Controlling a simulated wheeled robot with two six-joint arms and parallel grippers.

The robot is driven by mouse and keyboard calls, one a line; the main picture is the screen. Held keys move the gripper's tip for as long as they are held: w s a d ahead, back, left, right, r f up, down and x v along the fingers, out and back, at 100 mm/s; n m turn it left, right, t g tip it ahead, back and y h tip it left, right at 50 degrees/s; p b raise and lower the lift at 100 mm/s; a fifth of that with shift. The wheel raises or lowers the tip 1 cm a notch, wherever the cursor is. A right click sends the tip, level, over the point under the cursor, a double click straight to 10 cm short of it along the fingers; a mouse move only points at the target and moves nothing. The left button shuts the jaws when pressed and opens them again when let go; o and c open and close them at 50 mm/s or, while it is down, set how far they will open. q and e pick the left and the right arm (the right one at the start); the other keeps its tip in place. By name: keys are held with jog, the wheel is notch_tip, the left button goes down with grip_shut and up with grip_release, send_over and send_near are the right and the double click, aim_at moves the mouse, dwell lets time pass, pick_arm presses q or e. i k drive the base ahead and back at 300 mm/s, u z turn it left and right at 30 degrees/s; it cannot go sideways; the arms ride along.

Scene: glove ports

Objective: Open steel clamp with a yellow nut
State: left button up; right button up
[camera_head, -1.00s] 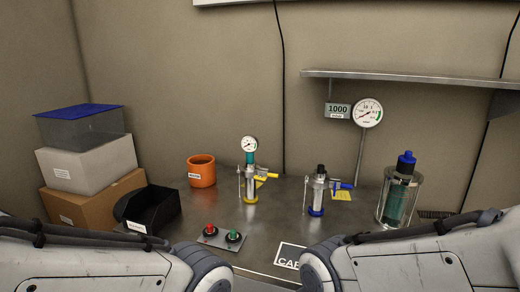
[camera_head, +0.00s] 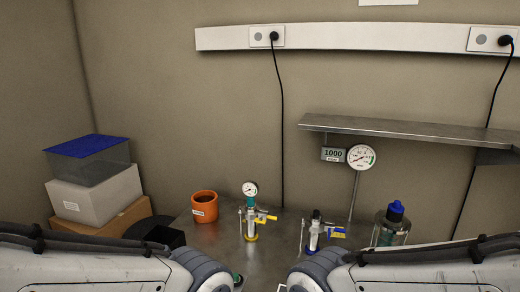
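A small steel fixture (camera_head: 251,227) with yellow parts stands upright on the bench, left of centre. It has a yellow ring at its foot, a yellow lever at its right and a gauge (camera_head: 250,189) on top. A thin steel upright stands at its left side. It is too small to tell which part is the yellow nut or whether a clamp is open or closed. A similar fixture (camera_head: 314,233) with a blue lever and dark top stands to its right. My two arms cross the bottom corners; neither gripper shows.
An orange cup (camera_head: 204,207) stands left of the fixtures, near a black bin (camera_head: 154,231) and stacked boxes (camera_head: 98,190). A clear vessel with a blue cap (camera_head: 395,212) is at right. A steel shelf (camera_head: 400,128) overhangs the right side. My arms hide the bench front.

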aim_at(247, 216)
jog(key=k, duration=0.65)
jog(key=u, duration=0.7)
jog(key=i, duration=1.45)
